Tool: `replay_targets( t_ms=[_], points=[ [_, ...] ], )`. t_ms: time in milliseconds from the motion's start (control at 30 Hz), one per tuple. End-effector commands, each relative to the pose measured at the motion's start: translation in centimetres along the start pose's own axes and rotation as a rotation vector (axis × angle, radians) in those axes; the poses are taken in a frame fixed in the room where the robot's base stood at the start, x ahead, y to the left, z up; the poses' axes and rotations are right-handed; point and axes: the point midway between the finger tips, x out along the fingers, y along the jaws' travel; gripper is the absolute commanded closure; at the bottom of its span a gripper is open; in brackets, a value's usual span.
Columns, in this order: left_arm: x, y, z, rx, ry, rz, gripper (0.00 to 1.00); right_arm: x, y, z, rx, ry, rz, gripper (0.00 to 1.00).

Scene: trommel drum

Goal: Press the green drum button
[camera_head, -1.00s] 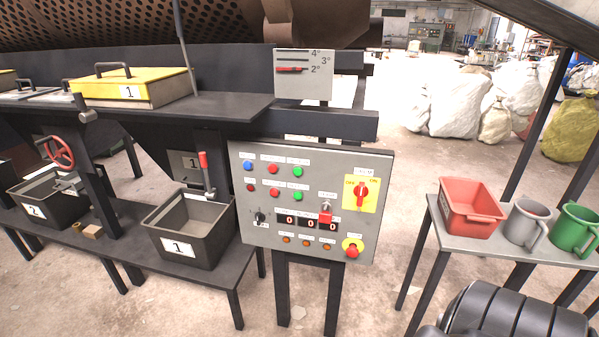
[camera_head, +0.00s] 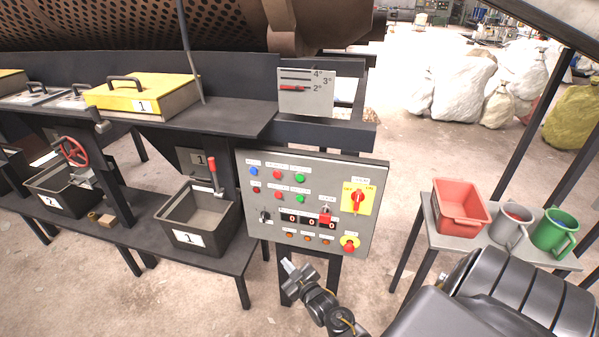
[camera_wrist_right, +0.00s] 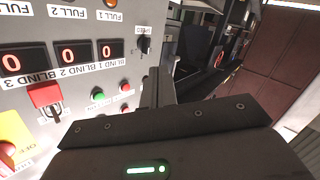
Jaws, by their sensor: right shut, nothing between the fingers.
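The grey control panel (camera_head: 300,245) stands in the middle of the head view. It has two green buttons, one in the upper row (camera_head: 300,177) and one in the lower row (camera_head: 299,199). Their small labels are too small to read in the head view, so I cannot tell which is the drum button. My right gripper (camera_head: 288,266) is shut and empty, low in front of the panel and below the buttons in the picture. In the right wrist view its shut fingers (camera_wrist_right: 158,86) appear beside a green button (camera_wrist_right: 97,95); contact does not show. My left gripper is out of view.
Bin 1 (camera_head: 190,238) sits to the left. A side table with a red container (camera_head: 460,205) and mugs stands right.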

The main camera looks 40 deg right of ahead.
Motion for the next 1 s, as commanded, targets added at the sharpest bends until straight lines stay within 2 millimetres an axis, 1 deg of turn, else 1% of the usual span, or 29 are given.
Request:
replay_targets(
  t_ms=[33,67,100,200,300,400,500,600,1000],
  points=[
    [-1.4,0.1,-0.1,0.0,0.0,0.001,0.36,0.5,2.1,-3.6,-0.012,0.056,0.036,1.0],
    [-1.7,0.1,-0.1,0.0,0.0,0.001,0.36,0.7,3.1,-5.2,-0.02,0.087,0.056,1.0],
    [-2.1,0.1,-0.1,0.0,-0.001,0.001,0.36,0.9,4.4,-7.2,-0.03,0.127,0.083,1.0],
    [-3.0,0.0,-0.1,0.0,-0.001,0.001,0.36,1.1,7.2,-11.6,-0.055,0.212,0.142,1.0],
    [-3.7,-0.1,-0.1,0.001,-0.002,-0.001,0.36,1.0,9.3,-14.9,-0.077,0.278,0.189,1.0],
    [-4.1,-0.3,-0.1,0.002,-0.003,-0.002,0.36,0.8,10.8,-17.1,-0.091,0.322,0.223,1.0],
    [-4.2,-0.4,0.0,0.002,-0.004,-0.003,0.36,0.7,11.5,-18.2,-0.1,0.344,0.24,1.0],
    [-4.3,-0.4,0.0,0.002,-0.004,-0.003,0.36,0.6,11.8,-18.6,-0.103,0.353,0.247,1.0],
    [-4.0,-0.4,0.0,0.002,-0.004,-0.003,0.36,0.8,12.0,-18.4,-0.104,0.353,0.247,1.0]
  ],
)
